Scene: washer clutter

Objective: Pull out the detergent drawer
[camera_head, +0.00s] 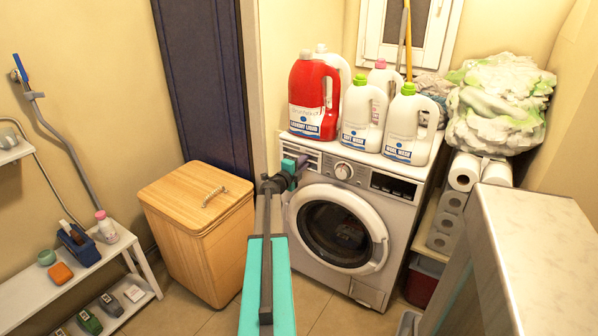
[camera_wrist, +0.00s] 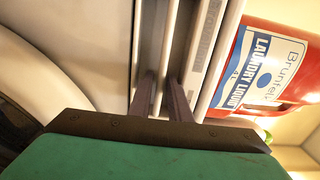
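The washing machine (camera_head: 335,230) stands against the back wall, its round door shut. The detergent drawer (camera_head: 300,152) is at the upper left of its front panel, partly hidden by my arm; it looks flush with the panel. My gripper (camera_head: 302,163) is right in front of the drawer. In the wrist view, my gripper's two dark fingers (camera_wrist: 163,88) stand apart, pointing at the drawer front (camera_wrist: 172,45), with a pale strip between them. I cannot tell whether the fingers touch it.
A red laundry bottle (camera_head: 313,95) and several white bottles (camera_head: 408,125) stand on the washer. A wooden hamper (camera_head: 200,235) is to the left. A pale counter (camera_head: 545,235) is at the right front. Toilet rolls (camera_head: 447,222) sit beside the washer.

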